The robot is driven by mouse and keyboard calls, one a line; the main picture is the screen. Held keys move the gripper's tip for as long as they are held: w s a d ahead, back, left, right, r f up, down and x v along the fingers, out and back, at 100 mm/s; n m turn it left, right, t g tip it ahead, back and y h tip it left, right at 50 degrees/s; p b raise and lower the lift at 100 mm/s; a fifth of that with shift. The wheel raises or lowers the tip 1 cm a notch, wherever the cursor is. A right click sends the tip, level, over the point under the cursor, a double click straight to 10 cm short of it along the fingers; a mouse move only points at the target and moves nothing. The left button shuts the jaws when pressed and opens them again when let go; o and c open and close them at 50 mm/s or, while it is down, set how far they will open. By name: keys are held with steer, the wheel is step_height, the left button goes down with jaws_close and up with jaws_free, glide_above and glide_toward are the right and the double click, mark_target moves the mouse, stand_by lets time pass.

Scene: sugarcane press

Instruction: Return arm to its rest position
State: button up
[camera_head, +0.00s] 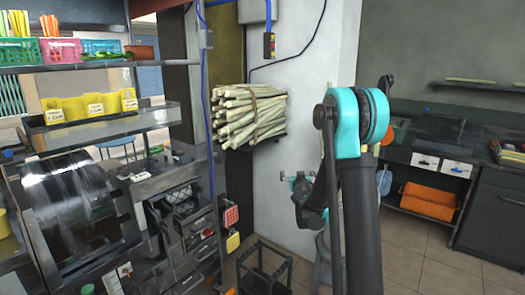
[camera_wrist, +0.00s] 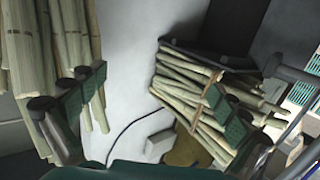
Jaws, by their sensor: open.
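My arm, black with a teal joint (camera_head: 347,120), rises in the right middle of the head view. Its lower black links bend left in front of the pale wall; the gripper is hard to make out there. In the wrist view my gripper (camera_wrist: 160,88) is open, its green-padded fingers wide apart. The gap between them shows pale wall and part of a bundle of sugarcane, with nothing held.
The tied sugarcane bundle (camera_head: 248,115) sits on a wall shelf; it also shows in the wrist view (camera_wrist: 195,90). More canes (camera_wrist: 55,45) stand at that view's left. Tiled floor (camera_head: 405,265) shows between.

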steer(key=s+d+f+m+g+h, duration=0.1)
steer(key=s+d+f+g, duration=0.2)
steer(key=s, duration=0.7)
steer(key=s+d+f+m+g+h, duration=0.1)
steer(key=s+d+g, duration=0.3)
steer(key=s, duration=0.7)
steer(key=s+a+f+n+g+y, duration=0.1)
steer(key=s+f, duration=0.3)
steer(key=s, duration=0.8)
steer(key=s+a+f+n+g+y, duration=0.1)
steer(key=s+f+g, duration=0.3)
steer(key=s, duration=0.8)
steer(key=shift+s+a+f+g+y, duration=0.25)
steer(key=shift+a+f+g+y, duration=0.1)
steer(key=shift+a, duration=0.35)
